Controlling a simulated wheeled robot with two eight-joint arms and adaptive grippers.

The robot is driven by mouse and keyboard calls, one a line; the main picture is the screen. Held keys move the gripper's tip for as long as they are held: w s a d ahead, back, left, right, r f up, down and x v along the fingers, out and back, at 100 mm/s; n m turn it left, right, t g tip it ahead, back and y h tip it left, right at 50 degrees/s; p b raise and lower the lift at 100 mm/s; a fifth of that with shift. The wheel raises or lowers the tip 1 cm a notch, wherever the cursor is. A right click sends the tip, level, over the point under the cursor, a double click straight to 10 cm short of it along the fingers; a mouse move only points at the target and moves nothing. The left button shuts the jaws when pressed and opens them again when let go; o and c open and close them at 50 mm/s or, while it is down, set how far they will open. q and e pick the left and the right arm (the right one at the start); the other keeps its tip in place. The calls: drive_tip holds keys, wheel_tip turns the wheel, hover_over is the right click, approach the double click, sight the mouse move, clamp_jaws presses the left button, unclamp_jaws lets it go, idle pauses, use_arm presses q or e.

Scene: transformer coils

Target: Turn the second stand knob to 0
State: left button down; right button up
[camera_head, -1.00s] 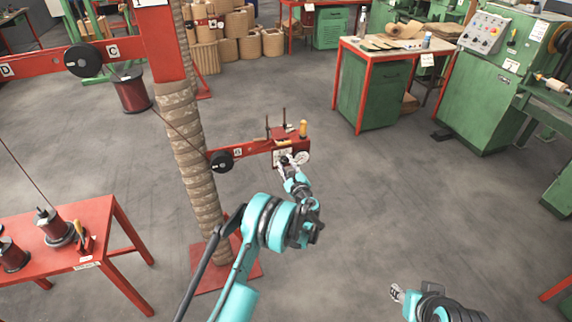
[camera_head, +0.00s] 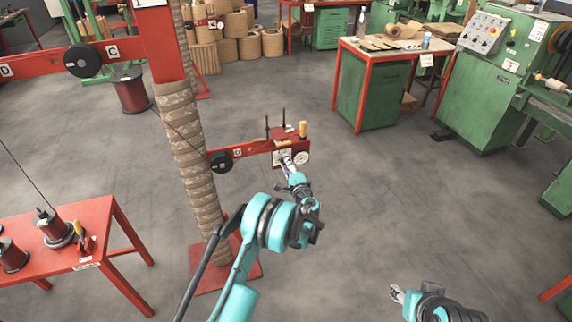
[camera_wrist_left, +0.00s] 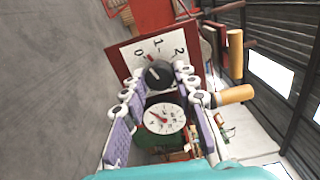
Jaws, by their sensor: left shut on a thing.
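The stand's black knob (camera_wrist_left: 159,75) sits on a white plate (camera_wrist_left: 128,55) marked 0, 1 and 2, in a dark red frame. In the left wrist view, the fingers of my left gripper (camera_wrist_left: 158,82) are on both sides of the knob and shut on it. A pale mark on the knob points up-left, toward the 0 side; its exact setting is hard to tell. In the head view my left gripper (camera_head: 287,158) covers the knob at the end of the red stand arm (camera_head: 250,149). My right gripper (camera_head: 397,293) is low at the right, away from the stand; its opening is unclear.
A round gauge (camera_wrist_left: 165,118) is close to the knob. A yellow handle (camera_head: 303,129) and thin rods stand on the arm's end. A rope-wrapped post (camera_head: 184,150) is left, a red table (camera_head: 115,235) farther left.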

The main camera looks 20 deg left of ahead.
use_arm(q)
drive_tip(key=shift+n, duration=1.4)
drive_tip(key=c, duration=1.2)
unclamp_jaws()
drive_tip(key=v, duration=1.2)
